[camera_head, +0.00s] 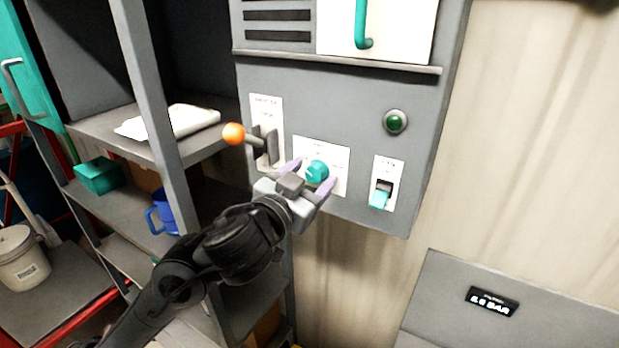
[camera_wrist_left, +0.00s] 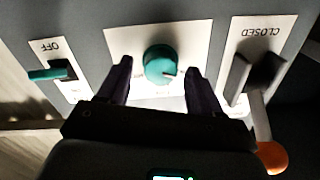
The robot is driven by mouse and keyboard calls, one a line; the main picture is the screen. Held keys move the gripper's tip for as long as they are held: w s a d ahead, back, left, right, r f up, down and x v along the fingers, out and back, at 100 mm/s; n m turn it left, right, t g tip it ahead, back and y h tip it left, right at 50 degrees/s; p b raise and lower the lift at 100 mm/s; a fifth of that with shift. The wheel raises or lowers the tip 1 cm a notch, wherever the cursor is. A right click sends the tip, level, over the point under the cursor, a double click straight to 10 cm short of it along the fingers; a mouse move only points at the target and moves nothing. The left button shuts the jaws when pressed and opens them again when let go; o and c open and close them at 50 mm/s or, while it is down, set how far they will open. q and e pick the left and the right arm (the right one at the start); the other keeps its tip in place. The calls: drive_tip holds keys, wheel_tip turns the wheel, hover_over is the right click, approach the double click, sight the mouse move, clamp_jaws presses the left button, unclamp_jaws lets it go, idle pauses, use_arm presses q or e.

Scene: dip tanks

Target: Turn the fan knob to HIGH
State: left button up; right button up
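The teal fan knob (camera_head: 317,172) sits on a white label plate (camera_head: 338,158) on the grey control panel (camera_head: 335,100). My left gripper (camera_head: 312,176) is in front of it, with its two purple fingers apart, one on each side of the knob. In the left wrist view the knob (camera_wrist_left: 160,65) shows between the open fingers (camera_wrist_left: 157,85), with a gap on both sides. Its pale pointer mark faces right and slightly down in that view. The words on the plate are too small to read. My right gripper is not in view.
A lever with an orange ball (camera_head: 234,133) sticks out left of the knob, close to my gripper. A teal rocker switch (camera_head: 380,195) and a green lamp (camera_head: 395,121) are to the right. Shelves with a blue mug (camera_head: 163,212) stand at left.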

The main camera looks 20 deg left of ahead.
use_arm(q)
drive_tip(key=c, duration=1)
